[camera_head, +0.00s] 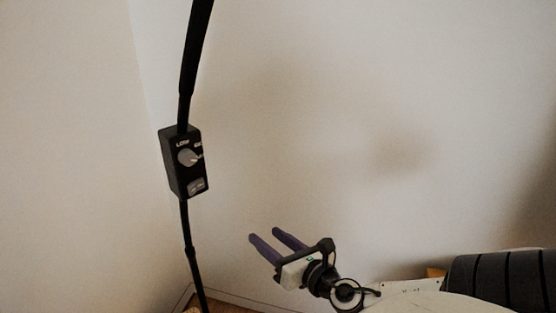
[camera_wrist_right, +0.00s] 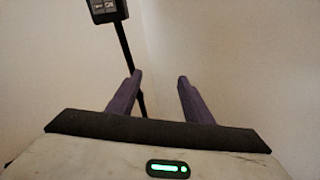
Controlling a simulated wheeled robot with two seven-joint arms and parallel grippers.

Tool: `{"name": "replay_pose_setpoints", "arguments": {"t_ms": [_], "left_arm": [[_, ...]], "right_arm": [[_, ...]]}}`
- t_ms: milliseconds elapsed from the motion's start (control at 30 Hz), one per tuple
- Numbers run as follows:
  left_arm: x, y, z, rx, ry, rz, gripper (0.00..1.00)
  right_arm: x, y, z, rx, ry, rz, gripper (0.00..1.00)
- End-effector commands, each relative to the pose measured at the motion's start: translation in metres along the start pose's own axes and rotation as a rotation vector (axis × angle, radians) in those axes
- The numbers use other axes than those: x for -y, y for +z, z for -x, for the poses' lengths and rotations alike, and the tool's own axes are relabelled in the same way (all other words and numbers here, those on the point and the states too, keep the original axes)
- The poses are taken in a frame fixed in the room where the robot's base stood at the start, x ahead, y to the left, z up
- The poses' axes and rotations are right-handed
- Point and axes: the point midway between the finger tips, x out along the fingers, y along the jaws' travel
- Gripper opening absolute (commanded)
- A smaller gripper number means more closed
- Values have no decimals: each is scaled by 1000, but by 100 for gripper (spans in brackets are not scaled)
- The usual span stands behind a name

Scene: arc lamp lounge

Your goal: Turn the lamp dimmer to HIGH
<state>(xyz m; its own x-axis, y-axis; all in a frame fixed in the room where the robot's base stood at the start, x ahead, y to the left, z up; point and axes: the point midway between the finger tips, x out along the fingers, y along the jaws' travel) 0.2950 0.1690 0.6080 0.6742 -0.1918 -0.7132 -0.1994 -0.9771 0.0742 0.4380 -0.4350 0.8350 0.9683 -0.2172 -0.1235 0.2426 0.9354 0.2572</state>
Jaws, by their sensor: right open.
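A black dimmer box (camera_head: 172,165) sits on the black lamp pole (camera_head: 189,235) in the head view. A round grey knob (camera_head: 186,157) is on its face, with a pale mark towards its right side. The LOW label is above the knob; the lettering at its right is too small to read. My right gripper (camera_head: 263,234) is open and empty, below and to the right of the box, apart from it. In the right wrist view, the box's lower part (camera_wrist_right: 107,10) shows at the top, beyond and left of the open fingers (camera_wrist_right: 160,76). My left gripper is out of view.
A grey switch or plate (camera_head: 197,186) is below the knob. Plain walls meet in a corner behind the pole. A dark striped cushioned piece (camera_head: 495,278) and a pale rounded surface (camera_head: 435,303) are at the lower right. The space between gripper and box looks clear.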

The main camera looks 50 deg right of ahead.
Motion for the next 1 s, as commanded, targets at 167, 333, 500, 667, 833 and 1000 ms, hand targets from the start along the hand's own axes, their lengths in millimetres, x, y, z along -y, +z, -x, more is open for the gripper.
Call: {"name": "replay_pose_setpoints", "arguments": {"t_ms": [167, 333, 500, 667, 833, 1000], "left_arm": [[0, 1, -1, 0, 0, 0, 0], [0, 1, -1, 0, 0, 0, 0], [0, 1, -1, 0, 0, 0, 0], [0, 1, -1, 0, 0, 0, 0], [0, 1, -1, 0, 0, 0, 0], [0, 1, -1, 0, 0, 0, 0]], "right_arm": [[9, -34, 10, -73, -66, -207, 46], [13, -64, 21, -131, -123, -388, 46], [13, -83, 28, -168, -162, -512, 46], [13, -91, 32, -183, -180, -566, 46], [13, -92, 32, -185, -183, -575, 46], [13, -92, 32, -185, -182, -573, 46]]}}
